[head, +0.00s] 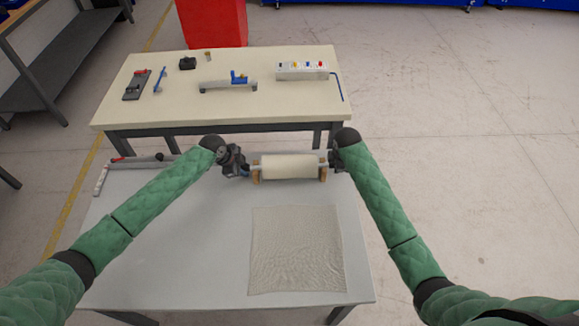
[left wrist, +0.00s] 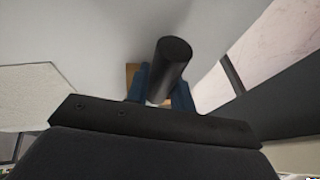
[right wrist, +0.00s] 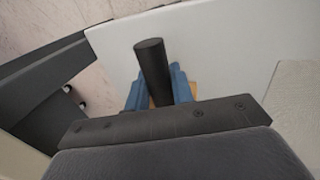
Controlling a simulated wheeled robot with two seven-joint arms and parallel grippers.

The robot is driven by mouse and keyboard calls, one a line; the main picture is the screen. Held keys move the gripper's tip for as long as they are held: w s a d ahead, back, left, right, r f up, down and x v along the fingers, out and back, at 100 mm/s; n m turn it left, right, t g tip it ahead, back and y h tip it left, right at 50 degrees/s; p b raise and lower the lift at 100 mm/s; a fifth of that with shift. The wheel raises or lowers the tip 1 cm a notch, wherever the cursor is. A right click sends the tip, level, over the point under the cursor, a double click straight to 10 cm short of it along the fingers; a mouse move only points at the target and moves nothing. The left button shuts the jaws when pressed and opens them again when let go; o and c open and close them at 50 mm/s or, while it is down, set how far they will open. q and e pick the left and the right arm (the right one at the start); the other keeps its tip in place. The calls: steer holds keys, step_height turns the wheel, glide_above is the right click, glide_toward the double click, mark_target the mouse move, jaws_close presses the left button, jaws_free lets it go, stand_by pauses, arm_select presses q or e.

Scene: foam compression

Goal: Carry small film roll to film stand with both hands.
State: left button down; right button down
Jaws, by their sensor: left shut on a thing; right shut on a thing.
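The small film roll (head: 289,167) is a pale cylinder lying level across a wooden film stand (head: 255,177) at the far side of the grey table. My left gripper (head: 243,170) is shut on the roll's left end. In the left wrist view a dark rod end of the roll (left wrist: 170,62) sticks out between the blue fingers. My right gripper (head: 333,165) is shut on the right end. In the right wrist view the other dark rod end (right wrist: 151,65) shows between its blue fingers. I cannot tell whether the roll rests fully on the stand.
A sheet of wrinkled film (head: 296,250) lies flat on the grey table (head: 190,255). Rods (head: 120,162) lie at its back left. A cream table (head: 220,110) behind holds a white box with buttons (head: 301,70) and several tools. The table's left front is clear.

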arm_select(q)
steer(key=shift+w+r, duration=0.1)
steer(key=shift+r, duration=0.1)
arm_select(e)
steer(key=shift+r, duration=0.2)
stand_by(0.3)
